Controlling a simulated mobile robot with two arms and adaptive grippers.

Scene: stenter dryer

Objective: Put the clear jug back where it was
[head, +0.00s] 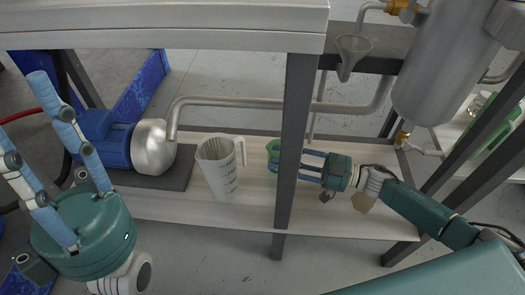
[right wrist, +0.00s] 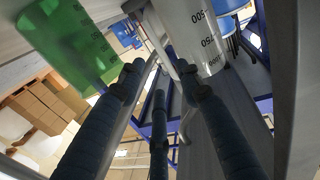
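The clear jug (head: 220,172), with dark volume marks and a handle on its right, stands upright on the lower shelf (head: 255,215), left of the dark post. It also shows at the upper right of the right wrist view (right wrist: 199,35). My right gripper (head: 304,162) reaches leftward low over the shelf, partly hidden by the post. Its fingers (right wrist: 160,80) are spread and hold nothing; they are apart from the clear jug. My left gripper (head: 42,125) is raised at the left, spread and empty.
A dark upright post (head: 294,145) stands between my right gripper and the clear jug. A blue and silver pump (head: 122,142) is left of the jug. A pipe (head: 240,102) runs behind. A funnel (head: 353,52) and a steel tank (head: 437,75) are above right. The front shelf edge is clear.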

